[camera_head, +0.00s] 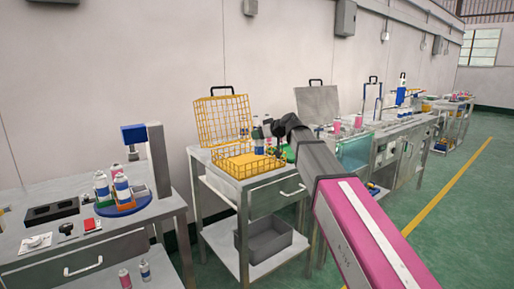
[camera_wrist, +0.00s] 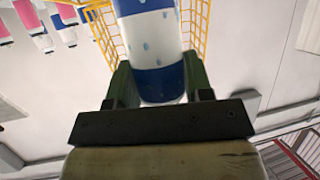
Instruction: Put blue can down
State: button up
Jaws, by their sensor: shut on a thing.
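A white can with blue bands (camera_wrist: 155,45) is between the two dark green fingers of my gripper (camera_wrist: 157,72) in the wrist view. The gripper is shut on it, and the can's far end runs out of the top of the picture. In the head view my gripper (camera_head: 273,142) is small and partly hidden by my own arm. It is over the right side of the open yellow wire basket (camera_head: 232,165) on the middle cart. A blue-and-white can (camera_head: 259,146) shows just beside it. I cannot tell if the held can touches anything below.
The basket's yellow mesh lid (camera_head: 222,119) stands up behind it. A blue round stand (camera_head: 127,206) with several cans is on the left table. Pink cans (camera_head: 337,125) stand on the bench at right. The cart has a grey bin (camera_head: 268,240) on its lower shelf.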

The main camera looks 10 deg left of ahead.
aim_at(258, 145)
jog(key=shift+w+a+f, duration=0.3)
jog(key=shift+w+f, duration=0.25)
jog(key=shift+f, duration=0.5)
jog(key=shift+w+a+f, duration=0.25)
jog(key=shift+w+f, duration=0.3)
jog(key=shift+f, duration=0.45)
jog(key=shift+w+a+f, duration=0.3)
jog(key=shift+w+f, duration=0.25)
jog(key=shift+f, duration=0.5)
jog(key=shift+f, duration=0.1)
jog(key=o, duration=1)
